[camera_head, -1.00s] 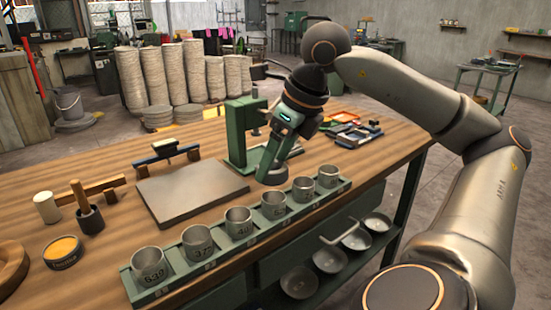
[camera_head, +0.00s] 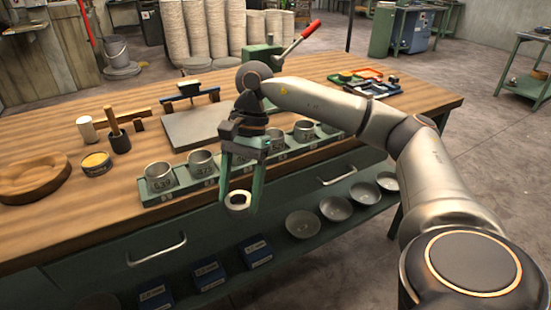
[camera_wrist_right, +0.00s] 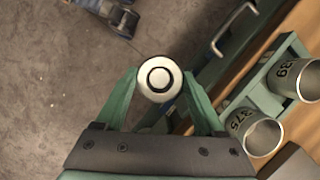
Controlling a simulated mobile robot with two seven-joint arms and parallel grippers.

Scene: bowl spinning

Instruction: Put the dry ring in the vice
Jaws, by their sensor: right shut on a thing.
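My right gripper (camera_head: 240,195) hangs in front of the bench's front edge, fingers pointing down. It is shut on a pale grey ring (camera_head: 238,201), held between the fingertips in the air. A small blue-and-black device (camera_head: 190,90) stands behind the grey slab. I cannot tell which one is the vice. My left gripper is out of view.
A green rack (camera_head: 150,197) of numbered metal cups (camera_head: 161,177) lines the bench (camera_head: 60,228) front. Bowls (camera_head: 304,222) sit on the shelf below.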

